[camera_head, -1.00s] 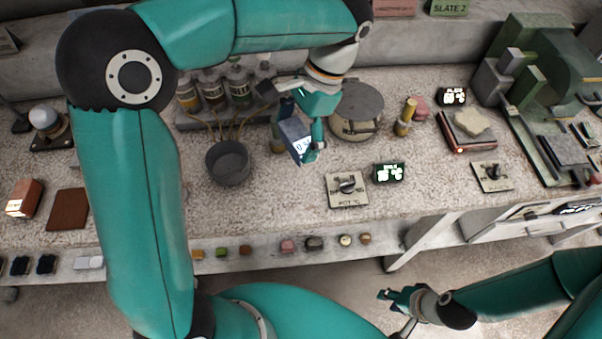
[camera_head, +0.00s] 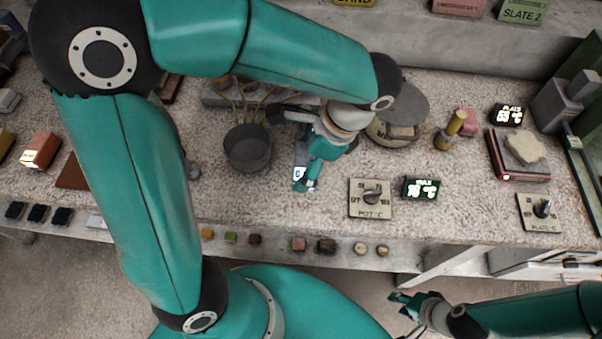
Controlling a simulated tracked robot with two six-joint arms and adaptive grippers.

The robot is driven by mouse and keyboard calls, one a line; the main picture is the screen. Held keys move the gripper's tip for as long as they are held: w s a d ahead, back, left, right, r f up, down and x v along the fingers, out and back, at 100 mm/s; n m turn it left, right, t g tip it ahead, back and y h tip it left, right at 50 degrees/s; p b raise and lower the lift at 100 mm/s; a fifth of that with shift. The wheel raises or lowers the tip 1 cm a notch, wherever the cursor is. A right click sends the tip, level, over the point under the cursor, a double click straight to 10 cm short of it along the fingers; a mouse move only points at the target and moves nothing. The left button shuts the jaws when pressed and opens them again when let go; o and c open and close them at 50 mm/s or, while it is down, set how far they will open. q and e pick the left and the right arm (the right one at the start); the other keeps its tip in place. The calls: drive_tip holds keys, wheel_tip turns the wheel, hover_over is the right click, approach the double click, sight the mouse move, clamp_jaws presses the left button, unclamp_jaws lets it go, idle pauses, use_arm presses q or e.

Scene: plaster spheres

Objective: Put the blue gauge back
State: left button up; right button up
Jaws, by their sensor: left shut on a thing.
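The blue gauge (camera_head: 299,174) is a small blue-grey block with a lit white display at its lower end. My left gripper (camera_head: 310,178) is shut on it, and the hand hides much of it. It is over the speckled bench, just right of the dark pot; I cannot tell whether it touches the bench. My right gripper (camera_head: 404,304) is at the lower right, in front of the bench and away from the gauge; its finger opening is unclear.
A dark grey pot (camera_head: 247,150) stands left of the gauge. A knob plate (camera_head: 371,198) and a lit green display (camera_head: 421,188) are to the right. Small coloured blocks line the lower ledge. Bench in front of the gauge is clear.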

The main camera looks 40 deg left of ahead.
use_arm(q)
drive_tip(key=shift+f, duration=3)
drive_tip(key=shift+f+b, duration=0.15)
drive_tip(key=shift+b, duration=0.2)
drive_tip(key=o, duration=0.7)
drive_tip(key=shift+r, duration=0.3)
drive_tip(key=p+v, duration=0.1)
drive_tip(key=v, duration=1)
drive_tip(key=shift+w+d+r, duration=0.1)
drive_tip(key=shift+d+r, duration=0.05)
drive_tip(key=shift+r, duration=0.2)
